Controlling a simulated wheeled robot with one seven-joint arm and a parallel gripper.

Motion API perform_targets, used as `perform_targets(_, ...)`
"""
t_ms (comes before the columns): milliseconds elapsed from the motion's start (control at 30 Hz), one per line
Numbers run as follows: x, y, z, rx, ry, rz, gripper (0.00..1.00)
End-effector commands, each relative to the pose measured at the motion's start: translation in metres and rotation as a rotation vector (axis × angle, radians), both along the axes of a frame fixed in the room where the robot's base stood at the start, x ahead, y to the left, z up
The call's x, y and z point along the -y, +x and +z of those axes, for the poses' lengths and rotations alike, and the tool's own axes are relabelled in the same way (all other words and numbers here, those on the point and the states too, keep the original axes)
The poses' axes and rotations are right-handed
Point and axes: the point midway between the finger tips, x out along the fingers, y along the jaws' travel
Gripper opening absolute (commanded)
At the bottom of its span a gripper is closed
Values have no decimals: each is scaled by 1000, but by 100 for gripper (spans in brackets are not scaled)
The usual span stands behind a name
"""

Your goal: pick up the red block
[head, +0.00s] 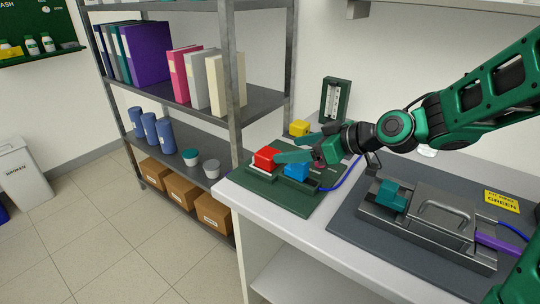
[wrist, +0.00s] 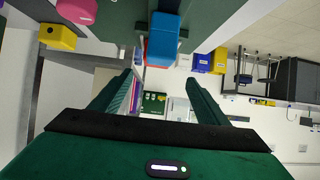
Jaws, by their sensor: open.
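The red block (head: 266,158) sits on the left part of the dark green base on the bench in the head view. My gripper (head: 287,149) is open, its two green fingers reaching left above the base. The tip of the nearer finger appears right beside the red block; I cannot tell whether they touch. In the wrist view my gripper (wrist: 160,80) shows nothing held between its fingers.
A blue block (head: 297,171) sits right of the red block; it also shows in the wrist view (wrist: 162,40). A yellow block (head: 299,128) stands behind. A metal rig (head: 440,215) with a teal block (head: 392,195) lies on the right. A shelf (head: 232,90) stands left of the bench.

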Motion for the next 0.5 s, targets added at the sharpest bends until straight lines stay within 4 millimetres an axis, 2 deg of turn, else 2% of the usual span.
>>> perform_targets(200,-10,19,-16,-3,1,-16,69)
perform_targets(500,-21,31,-27,-3,0,-22,69)
